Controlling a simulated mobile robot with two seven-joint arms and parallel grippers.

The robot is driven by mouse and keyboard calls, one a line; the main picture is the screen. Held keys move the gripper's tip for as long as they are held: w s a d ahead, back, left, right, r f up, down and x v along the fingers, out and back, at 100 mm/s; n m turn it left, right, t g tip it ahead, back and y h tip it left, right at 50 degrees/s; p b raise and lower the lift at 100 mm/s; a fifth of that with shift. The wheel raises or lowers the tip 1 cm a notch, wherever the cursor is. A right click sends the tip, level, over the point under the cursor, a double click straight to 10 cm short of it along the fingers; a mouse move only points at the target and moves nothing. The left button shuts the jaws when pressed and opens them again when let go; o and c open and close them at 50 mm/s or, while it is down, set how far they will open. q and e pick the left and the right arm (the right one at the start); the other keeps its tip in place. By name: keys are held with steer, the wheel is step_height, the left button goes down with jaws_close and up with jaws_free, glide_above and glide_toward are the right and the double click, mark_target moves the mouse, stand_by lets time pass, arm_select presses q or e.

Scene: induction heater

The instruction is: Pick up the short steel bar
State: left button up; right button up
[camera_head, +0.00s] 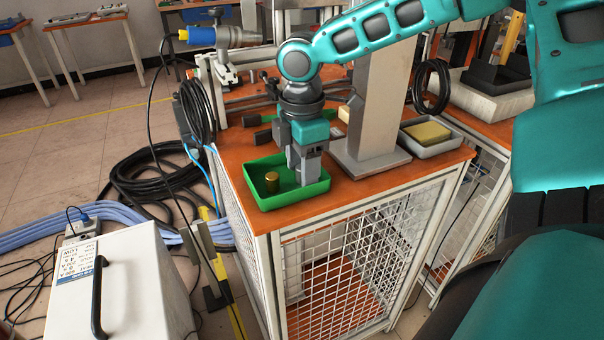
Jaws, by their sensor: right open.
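My right gripper (301,178) points down into the right part of a green tray (262,204) on the orange-brown bench top. Its fingers are open; whether anything lies between them I cannot tell. A short brass-coloured cylinder (272,181) stands upright in the tray, left of the gripper and apart from it. I cannot make out a short steel bar; the gripper hides part of the tray floor. My left gripper is not in view.
A grey metal column (377,100) stands on the bench (352,190) close right of the gripper. A grey tray with a yellow block (427,132) lies further right. Black-ended tools (262,137) lie behind the green tray. Black cable coils (195,112) hang at the bench's left side.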

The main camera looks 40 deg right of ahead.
steer(key=shift+c, duration=0.5)
jaws_close()
steer(key=shift+r, duration=0.1)
